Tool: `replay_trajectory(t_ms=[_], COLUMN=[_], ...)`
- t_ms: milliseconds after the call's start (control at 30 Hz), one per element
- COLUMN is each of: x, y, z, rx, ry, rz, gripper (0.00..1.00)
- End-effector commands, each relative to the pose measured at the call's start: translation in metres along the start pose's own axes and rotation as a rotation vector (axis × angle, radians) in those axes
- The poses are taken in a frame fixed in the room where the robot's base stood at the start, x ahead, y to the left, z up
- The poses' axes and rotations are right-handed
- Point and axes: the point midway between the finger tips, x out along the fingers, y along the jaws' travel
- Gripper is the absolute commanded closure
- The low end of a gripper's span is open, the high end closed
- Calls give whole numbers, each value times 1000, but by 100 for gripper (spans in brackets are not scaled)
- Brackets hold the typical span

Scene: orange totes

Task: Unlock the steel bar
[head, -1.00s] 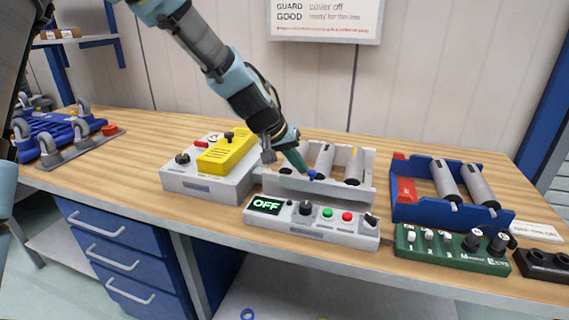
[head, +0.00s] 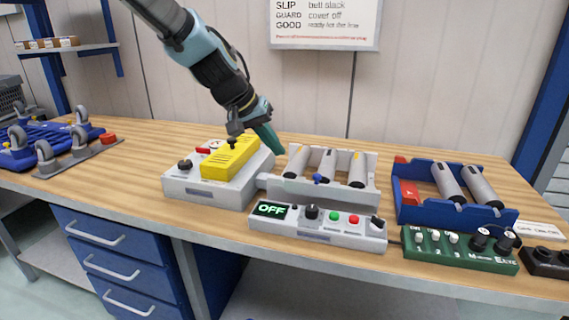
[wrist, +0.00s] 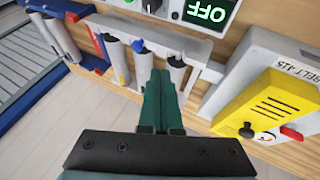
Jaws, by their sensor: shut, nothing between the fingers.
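A grey cradle (head: 335,191) holds several steel rollers, one of them in the middle (head: 327,165). A small blue knob (head: 320,179) sits at the front of the cradle, and it also shows in the wrist view (wrist: 138,46). Which piece is the steel bar, and whether it is locked, I cannot tell. My gripper (head: 270,142) is shut and empty, above and behind the cradle's left end, apart from the knob. Its dark green fingers (wrist: 160,95) are together in the wrist view and cover part of the rollers.
A grey box with a yellow cover (head: 229,157) stands left of the cradle. A control panel with an OFF display (head: 270,209) lies in front. A blue roller cradle (head: 440,213) and a green panel (head: 455,251) are at right. The bench's middle left is clear.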

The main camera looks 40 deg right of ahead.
Motion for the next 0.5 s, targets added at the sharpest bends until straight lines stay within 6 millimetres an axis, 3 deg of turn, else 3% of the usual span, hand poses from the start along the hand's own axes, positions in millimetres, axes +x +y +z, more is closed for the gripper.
replay_trajectory(t_ms=[200,500], x=[-24,-28], y=[0,0], z=[0,0], rx=[1,0], ry=[1,-1], rz=[-1,0], gripper=[100,100])
